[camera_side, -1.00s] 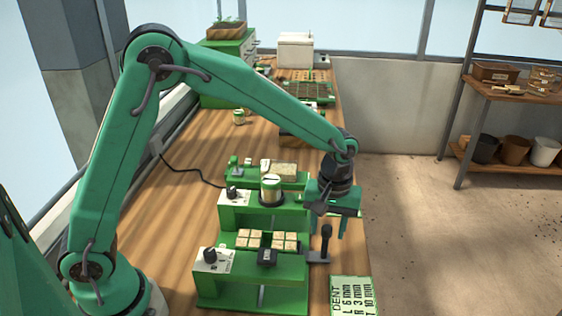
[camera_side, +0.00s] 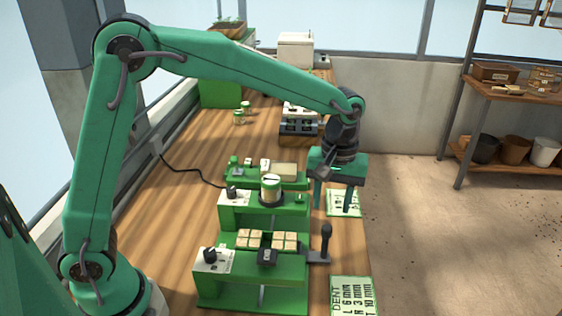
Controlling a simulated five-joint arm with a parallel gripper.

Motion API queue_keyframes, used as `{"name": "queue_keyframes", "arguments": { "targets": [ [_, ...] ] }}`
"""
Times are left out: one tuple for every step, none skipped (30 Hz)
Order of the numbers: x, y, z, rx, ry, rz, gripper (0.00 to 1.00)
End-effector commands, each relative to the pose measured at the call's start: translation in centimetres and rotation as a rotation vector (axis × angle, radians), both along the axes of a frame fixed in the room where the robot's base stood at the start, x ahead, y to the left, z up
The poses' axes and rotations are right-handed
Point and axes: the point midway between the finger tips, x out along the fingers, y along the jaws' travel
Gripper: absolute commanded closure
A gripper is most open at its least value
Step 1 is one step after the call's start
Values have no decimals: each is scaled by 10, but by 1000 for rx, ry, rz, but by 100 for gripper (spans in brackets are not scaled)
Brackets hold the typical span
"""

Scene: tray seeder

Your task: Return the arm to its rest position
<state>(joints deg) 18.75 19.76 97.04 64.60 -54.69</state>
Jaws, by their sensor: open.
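My gripper (camera_side: 333,200) hangs at the end of my green arm, fingers pointing down and spread apart with nothing between them. It is raised above the right edge of the bench, right of the green station with the round jar (camera_side: 271,189). A green-bordered card (camera_side: 344,203) shows behind the fingers. My arm is bent at the elbow and reaches across the bench from the lower left.
A front green station (camera_side: 250,275) holds several tan blocks, with a black lever (camera_side: 326,240) at its right. A DENT card (camera_side: 353,297) lies at the front edge. Dark bins (camera_side: 299,125) and small jars (camera_side: 239,117) stand farther back.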

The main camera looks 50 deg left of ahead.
Motion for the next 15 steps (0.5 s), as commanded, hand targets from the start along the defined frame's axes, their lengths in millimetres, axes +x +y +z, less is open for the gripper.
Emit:
{"name": "queue_keyframes", "arguments": {
  "targets": [
    [0, 0, 1, 0, 0, 0, 56],
    [0, 0, 2, 0, 0, 0, 56],
    [0, 0, 2, 0, 0, 0, 56],
    [0, 0, 2, 0, 0, 0, 56],
    [0, 0, 2, 0, 0, 0, 56],
    [0, 0, 2, 0, 0, 0, 56],
    [0, 0, 2, 0, 0, 0, 56],
    [0, 0, 2, 0, 0, 0, 56],
    [0, 0, 2, 0, 0, 0, 56],
    [0, 0, 2, 0, 0, 0, 56],
    [0, 0, 2, 0, 0, -1, 56],
    [-1, 1, 3, -1, -2, -2, 56],
    [-1, 1, 4, -1, -3, -3, 56],
    [-1, 2, 5, -2, -6, -6, 56],
    [-2, 4, 7, -4, -10, -10, 56]
  ]
}}
